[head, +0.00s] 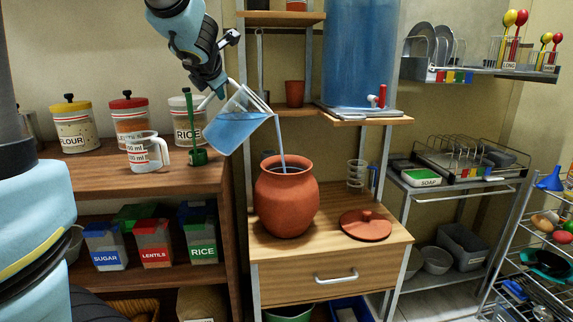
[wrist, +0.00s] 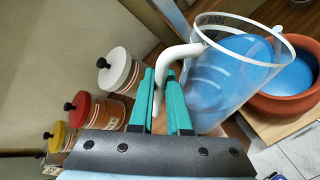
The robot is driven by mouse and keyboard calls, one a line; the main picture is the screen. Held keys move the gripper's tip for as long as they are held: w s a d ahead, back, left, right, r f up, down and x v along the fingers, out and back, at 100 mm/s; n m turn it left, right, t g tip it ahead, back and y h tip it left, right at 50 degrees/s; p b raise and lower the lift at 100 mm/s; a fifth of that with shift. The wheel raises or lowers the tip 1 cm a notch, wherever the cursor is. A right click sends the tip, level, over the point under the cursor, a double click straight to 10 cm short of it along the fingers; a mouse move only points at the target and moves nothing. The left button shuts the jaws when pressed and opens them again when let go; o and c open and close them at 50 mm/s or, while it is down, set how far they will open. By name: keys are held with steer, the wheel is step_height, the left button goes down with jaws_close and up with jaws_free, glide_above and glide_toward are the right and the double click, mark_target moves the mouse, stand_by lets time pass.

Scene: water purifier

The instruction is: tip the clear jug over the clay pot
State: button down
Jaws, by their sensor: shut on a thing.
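The clear jug (head: 237,120) is tilted to the right, with blue water in it. A thin stream of water (head: 281,150) runs from its rim down into the mouth of the clay pot (head: 286,200). The pot stands upright and uncovered on a wooden cabinet. My gripper (head: 217,92) is shut on the jug's white handle, up and left of the pot. In the wrist view, the green fingers (wrist: 166,100) close around the handle (wrist: 172,62). Blue water shows inside the pot (wrist: 295,85), just beyond the jug.
The pot's lid (head: 365,225) lies right of the pot on the cabinet top (head: 335,205). A measuring cup (head: 357,174) stands behind it. A small measuring jug (head: 146,152) and labelled canisters (head: 130,118) stand on the left shelf. A blue water tank (head: 358,55) is above.

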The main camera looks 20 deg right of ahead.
steer(key=shift+s+d+r+m+t+y+p, duration=0.15)
steer(key=shift+d+m+y+p, duration=0.25)
steer(key=shift+p, duration=0.55)
steer(key=shift+d+r+m+t+y+p, duration=0.1)
steer(key=shift+d+r+m+y+p, duration=0.2)
steer(key=shift+d+p, duration=0.5)
steer(key=shift+s+d+r+m+t+y+p, duration=0.1)
steer(key=shift+d+m+y+p, duration=0.2)
steer(key=shift+p, duration=0.85)
stand_by(5.1)
